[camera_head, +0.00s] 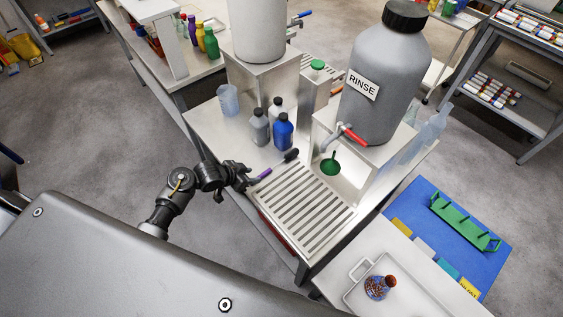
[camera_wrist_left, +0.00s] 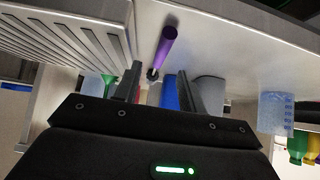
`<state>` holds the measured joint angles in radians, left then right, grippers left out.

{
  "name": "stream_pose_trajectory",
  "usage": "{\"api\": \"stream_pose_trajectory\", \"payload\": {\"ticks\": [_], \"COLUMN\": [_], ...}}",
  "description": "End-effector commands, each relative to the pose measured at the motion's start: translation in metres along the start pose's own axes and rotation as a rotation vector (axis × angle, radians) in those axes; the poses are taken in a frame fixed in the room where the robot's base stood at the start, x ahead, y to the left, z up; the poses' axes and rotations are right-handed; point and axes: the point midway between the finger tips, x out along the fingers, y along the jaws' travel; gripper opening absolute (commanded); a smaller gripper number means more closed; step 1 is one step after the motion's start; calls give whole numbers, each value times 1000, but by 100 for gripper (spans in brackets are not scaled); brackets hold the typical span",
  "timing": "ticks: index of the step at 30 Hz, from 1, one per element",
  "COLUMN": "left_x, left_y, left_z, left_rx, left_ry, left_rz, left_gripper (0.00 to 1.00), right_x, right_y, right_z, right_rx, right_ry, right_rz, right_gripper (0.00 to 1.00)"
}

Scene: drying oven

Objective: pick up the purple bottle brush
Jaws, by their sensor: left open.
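The purple bottle brush (camera_head: 263,174) lies on the metal bench just left of the slatted drain rack (camera_head: 292,212). My left gripper (camera_head: 246,180) is open at the near, handle end of the brush. In the left wrist view the purple handle of the brush (camera_wrist_left: 163,45) lies in line with the gap between the fingers of my left gripper (camera_wrist_left: 157,88). The fingers are apart and not shut on it. My right gripper is not in view.
Blue (camera_head: 284,131) and grey (camera_head: 260,126) bottles stand just beyond the brush, with a clear beaker (camera_head: 228,99) farther left. The RINSE tank (camera_head: 385,80) with its red tap and a green funnel (camera_head: 331,164) stand right. A white tray (camera_head: 358,298) holds a flask.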

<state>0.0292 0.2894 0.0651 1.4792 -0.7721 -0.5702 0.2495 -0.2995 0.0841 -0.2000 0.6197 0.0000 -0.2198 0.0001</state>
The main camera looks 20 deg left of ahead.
Motion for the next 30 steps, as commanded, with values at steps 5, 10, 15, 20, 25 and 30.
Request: {"api": "stream_pose_trajectory", "payload": {"ticks": [5, 10, 15, 20, 25, 30], "left_x": [6, 28, 48, 52, 52, 52], "left_y": [0, 0, -1, -1, -1, -1], "left_z": [-2, -3, -2, -2, -2, -2], "left_rx": [-2, -3, -1, 0, 0, 0], "left_ry": [1, 0, 0, 0, 0, 0], "left_rz": [1, 2, 0, 0, 0, 0], "left_gripper": [41, 41, 41, 41, 38, 16], "right_x": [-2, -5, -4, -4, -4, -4], "right_y": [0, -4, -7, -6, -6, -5], "right_z": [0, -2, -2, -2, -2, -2], "right_rx": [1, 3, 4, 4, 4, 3], "right_ry": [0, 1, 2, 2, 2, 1], "right_rz": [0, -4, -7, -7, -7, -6], "right_gripper": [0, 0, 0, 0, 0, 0]}}
